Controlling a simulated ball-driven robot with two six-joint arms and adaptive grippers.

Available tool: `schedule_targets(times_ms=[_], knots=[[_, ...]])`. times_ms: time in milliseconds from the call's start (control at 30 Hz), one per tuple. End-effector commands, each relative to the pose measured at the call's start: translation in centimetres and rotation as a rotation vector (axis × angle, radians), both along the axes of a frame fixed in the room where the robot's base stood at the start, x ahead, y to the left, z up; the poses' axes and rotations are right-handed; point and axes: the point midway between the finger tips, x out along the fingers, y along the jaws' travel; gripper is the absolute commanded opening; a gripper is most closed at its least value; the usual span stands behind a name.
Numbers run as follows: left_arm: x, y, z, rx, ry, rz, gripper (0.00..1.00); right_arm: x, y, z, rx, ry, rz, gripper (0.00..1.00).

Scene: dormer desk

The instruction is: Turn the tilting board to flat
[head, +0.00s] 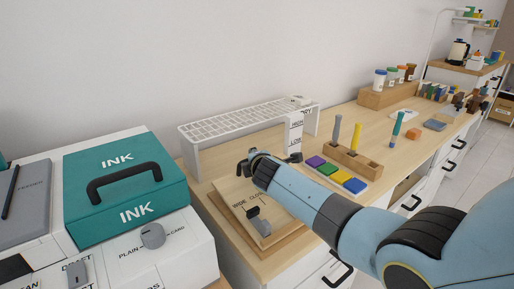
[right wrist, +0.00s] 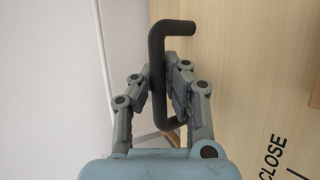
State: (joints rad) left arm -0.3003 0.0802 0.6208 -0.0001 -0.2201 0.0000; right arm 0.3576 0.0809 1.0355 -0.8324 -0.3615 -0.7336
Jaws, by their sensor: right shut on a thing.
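The tilting board (head: 229,198) is a light wooden panel on a wooden base at the near end of the desk. It carries the words WIDE and CLOSE and a dark grey slider (head: 259,221). In the head view its exact angle is hard to judge, as my right arm covers part of it. My right gripper (head: 259,158) is at the board's far edge. In the right wrist view its fingers are shut on a black bent handle (right wrist: 157,50), with the board's wooden face (right wrist: 245,60) on the right. My left gripper is not in view.
A white slotted rack (head: 240,122) stands behind the board. A teal INK case (head: 85,220) on a white cabinet is close on the left. Coloured blocks (head: 333,176) and a wooden peg holder (head: 352,160) lie to the right, beside my arm.

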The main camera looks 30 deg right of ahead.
Motion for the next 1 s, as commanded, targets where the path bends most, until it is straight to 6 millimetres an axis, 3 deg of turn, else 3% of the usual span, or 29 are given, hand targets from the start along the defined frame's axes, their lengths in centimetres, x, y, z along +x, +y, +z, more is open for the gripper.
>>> schedule_targets(times_ms=[400,1000], knots=[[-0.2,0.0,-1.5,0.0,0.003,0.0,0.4,0.9,0.1,-3.2,-0.007,0.055,0.002,0.0],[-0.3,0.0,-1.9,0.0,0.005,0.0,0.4,1.0,0.1,-3.9,-0.006,0.056,0.001,0.0]])
